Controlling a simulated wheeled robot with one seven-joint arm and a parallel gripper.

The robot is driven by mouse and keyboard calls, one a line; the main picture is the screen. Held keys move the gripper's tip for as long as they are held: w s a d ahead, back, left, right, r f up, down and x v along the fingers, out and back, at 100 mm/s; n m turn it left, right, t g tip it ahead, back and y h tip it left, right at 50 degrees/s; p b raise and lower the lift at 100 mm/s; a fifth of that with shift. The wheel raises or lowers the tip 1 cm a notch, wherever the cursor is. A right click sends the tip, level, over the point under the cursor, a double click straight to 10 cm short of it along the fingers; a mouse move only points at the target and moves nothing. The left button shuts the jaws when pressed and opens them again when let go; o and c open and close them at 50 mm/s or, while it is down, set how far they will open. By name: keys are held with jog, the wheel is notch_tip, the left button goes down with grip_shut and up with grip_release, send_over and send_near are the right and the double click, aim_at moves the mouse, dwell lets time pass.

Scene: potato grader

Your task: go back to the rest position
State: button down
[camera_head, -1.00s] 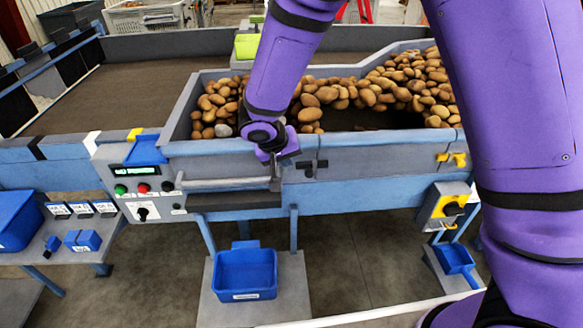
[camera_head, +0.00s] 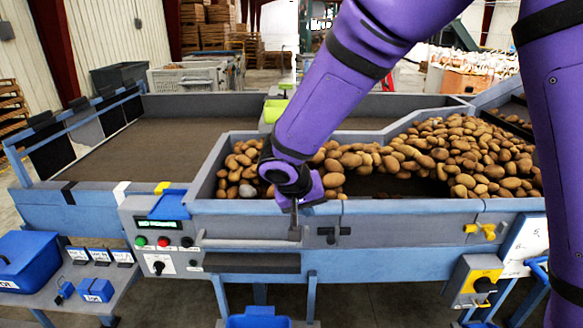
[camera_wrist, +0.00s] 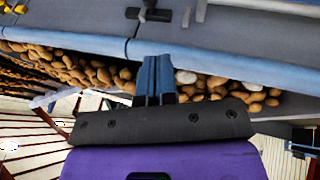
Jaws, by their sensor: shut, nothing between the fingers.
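My gripper (camera_head: 294,229) hangs at the front wall of the potato hopper (camera_head: 400,207), near the right end of a grey bar (camera_head: 245,243) on the panel. I cannot tell in the head view whether it touches the bar. In the wrist view its two fingers (camera_wrist: 155,80) are side by side and shut, with nothing between them. Potatoes (camera_head: 470,150) fill much of the hopper, and they also show behind the fingers in the wrist view (camera_wrist: 100,72). My purple arm hides part of the hopper.
The control panel (camera_head: 160,240) with a display and buttons is left of my gripper. A black latch (camera_head: 331,235) is close on its right. A blue bin (camera_head: 258,318) stands below. A flat brown belt (camera_head: 160,135) lies at the left.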

jog(key=s+d+r+m+y, duration=0.1)
jog(key=s+d+r, duration=0.3)
jog(key=d+r, duration=0.35)
jog(key=s+d+r, duration=0.3)
jog(key=d+r, duration=0.4)
jog(key=d, duration=0.2)
jog(key=s+d+r+y, duration=0.1)
jog(key=s+d+r, duration=0.2)
jog(key=s, duration=0.5)
jog(key=s+d+r+t+y, duration=0.1)
jog(key=s+d+r, duration=0.2)
jog(key=s, duration=0.6)
jog(key=shift+d+n+y, duration=0.3)
jog(key=shift+d+y, duration=0.1)
jog(key=shift+d, duration=0.65)
jog(key=shift+r, duration=0.1)
